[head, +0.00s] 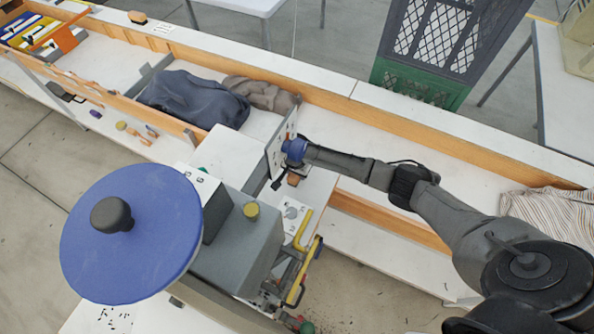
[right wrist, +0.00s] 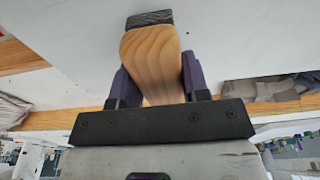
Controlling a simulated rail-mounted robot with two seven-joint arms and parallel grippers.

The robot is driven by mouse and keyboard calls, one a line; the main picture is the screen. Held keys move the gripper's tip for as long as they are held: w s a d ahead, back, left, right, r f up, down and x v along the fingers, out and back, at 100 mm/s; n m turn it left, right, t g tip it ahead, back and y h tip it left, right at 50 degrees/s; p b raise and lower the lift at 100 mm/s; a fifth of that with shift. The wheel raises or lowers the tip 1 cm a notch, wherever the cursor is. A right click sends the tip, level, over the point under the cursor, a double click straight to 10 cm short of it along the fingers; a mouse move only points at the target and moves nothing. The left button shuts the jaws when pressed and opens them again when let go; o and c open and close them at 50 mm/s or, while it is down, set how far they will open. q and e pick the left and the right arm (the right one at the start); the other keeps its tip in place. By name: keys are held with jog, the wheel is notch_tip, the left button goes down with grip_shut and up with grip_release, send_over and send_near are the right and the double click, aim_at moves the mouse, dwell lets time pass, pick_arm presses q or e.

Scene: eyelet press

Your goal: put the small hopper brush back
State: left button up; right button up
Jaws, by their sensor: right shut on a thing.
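The small hopper brush has a pale wooden handle (right wrist: 152,62) and a dark bristle end (right wrist: 150,19). In the right wrist view my right gripper (right wrist: 152,88) is shut on the handle, with a purple finger on each side. The bristle end points away from the gripper over a pale surface. In the head view my right gripper (head: 291,166) is beside an upright white panel (head: 279,148), and a small brown part of the brush (head: 293,179) shows below it. I cannot tell whether the brush touches anything. My left gripper is not in view.
A large blue disc with a black knob (head: 130,240) and a grey machine housing (head: 238,250) fill the front left. Dark cloth (head: 195,97) lies on the bench behind. A yellow lever (head: 302,230) stands close to the housing. Striped cloth (head: 552,212) lies at right.

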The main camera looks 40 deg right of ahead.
jog(key=shift+f, duration=0.1)
jog(key=o, duration=0.7)
jog(key=shift+o, duration=1)
